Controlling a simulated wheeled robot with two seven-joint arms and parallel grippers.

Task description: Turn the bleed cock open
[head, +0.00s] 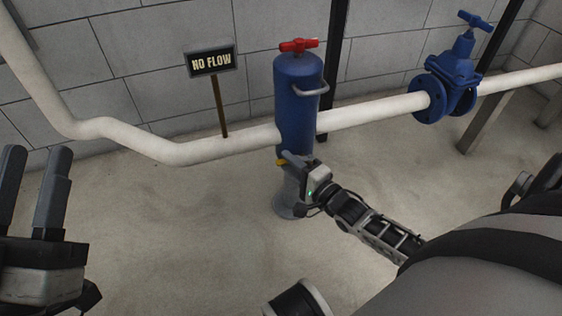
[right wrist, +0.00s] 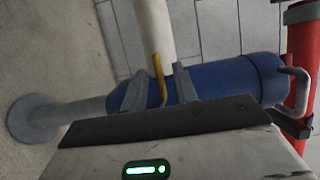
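The bleed cock shows as a yellow lever (head: 281,163) low on the front of the blue cylinder (head: 297,100). The fingers are apart, with a gap between the lever and the right-hand finger. In the head view my right gripper (head: 291,160) is at the cylinder's lower part and hides some of the cock. My left gripper (head: 33,185) is open and empty at the left edge.
A white pipe (head: 185,153) runs along the wall to the cylinder and on to a blue gate valve (head: 452,80). A red handle (head: 298,45) tops the cylinder. A "NO FLOW" sign (head: 212,61) stands behind the pipe. The floor left of the cylinder is clear.

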